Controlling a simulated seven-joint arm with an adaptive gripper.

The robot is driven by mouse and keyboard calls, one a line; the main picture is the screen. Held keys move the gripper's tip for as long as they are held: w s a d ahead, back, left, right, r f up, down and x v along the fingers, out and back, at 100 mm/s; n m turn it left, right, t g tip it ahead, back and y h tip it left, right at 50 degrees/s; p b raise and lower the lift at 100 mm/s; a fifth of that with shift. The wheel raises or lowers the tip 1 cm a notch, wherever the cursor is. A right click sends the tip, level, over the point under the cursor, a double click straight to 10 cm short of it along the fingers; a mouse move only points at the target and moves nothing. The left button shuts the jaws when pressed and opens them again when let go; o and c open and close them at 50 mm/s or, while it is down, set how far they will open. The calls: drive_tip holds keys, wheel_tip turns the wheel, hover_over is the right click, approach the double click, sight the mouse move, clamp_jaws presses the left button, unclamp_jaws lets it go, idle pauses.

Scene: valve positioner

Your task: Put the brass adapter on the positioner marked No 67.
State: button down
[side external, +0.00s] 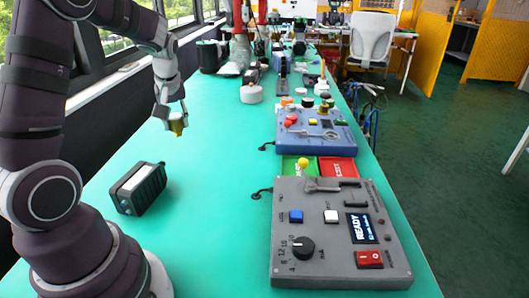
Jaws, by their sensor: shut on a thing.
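My gripper (172,115) hangs over the left part of the green table, pointing down. It is shut on a small brass-coloured piece, the brass adapter (178,127), whose lower part shows below the fingers. The adapter appears to be above the table top, but its height is hard to judge. A black ribbed box with a pale top panel (140,186) sits on the table nearer the camera, below and left of the gripper. I can read no No 67 mark anywhere, so I cannot tell which thing is that positioner.
A grey control panel (322,262) with a READY display stands at the front right. Behind it are a green and red tray (338,168) and a blue panel box (335,143). Several items crowd the far table. The table's middle (215,170) is clear.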

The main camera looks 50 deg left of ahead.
sight(133, 170)
drive_tip(key=s+r+n+g, duration=0.3)
drive_tip(key=s+n+g, duration=0.1)
drive_tip(key=s+n, duration=0.55)
drive_tip(key=f, duration=0.5)
drive_tip(key=s+f, duration=0.1)
drive_tip(key=f, duration=0.2)
drive_tip(key=shift+a, duration=0.35)
drive_tip(key=shift+f, duration=0.15)
drive_tip(key=c, duration=0.8)
unclamp_jaws()
drive_tip(key=shift+f, duration=0.1)
